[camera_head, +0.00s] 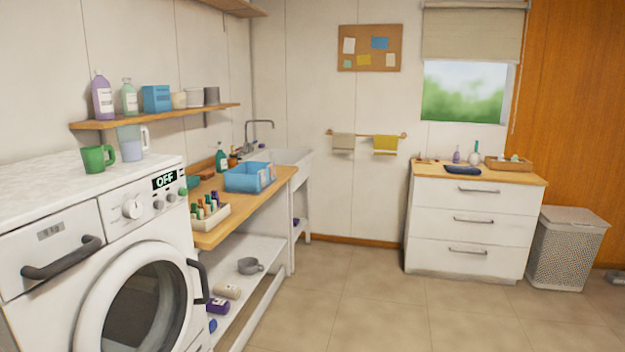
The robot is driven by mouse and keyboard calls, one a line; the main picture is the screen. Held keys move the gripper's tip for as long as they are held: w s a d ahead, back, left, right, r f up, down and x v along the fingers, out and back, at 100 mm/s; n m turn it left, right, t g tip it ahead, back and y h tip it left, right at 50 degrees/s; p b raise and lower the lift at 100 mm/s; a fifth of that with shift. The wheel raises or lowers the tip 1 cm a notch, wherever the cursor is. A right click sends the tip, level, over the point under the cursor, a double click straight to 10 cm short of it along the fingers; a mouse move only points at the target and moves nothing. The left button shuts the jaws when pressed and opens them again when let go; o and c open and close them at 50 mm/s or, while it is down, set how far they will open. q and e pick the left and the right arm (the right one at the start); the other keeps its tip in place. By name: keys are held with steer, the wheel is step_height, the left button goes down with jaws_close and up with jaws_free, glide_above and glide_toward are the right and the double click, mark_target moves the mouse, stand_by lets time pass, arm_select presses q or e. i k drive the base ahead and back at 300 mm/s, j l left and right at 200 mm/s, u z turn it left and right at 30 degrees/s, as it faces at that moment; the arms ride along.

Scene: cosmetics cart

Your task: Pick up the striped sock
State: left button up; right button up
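I cannot make out a striped sock for certain in the head view. Small rolled or bundled items lie on the lower shelf by the washing machine: a beige one (227,291), a purple one (217,306) and a blue one (212,326). They are too small to tell what they are. A dark blue flat item (462,170) lies on top of the white drawer cabinet (466,222). Neither of my grippers is in view.
A white washing machine (88,232) stands at the left. A wooden bench (225,232) beside it holds a blue basket (247,178) and a tray of bottles. A lidded hamper (567,250) stands at the right. The tiled floor (400,315) in the middle is clear.

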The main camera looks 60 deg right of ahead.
mark_target(263, 172)
steer(key=z, duration=1.7)
steer(key=j+u, duration=0.15)
steer(key=u, duration=2)
steer(key=z, duration=2.15)
steer(key=i+z, duration=0.4)
steer(key=i, duration=1.5)
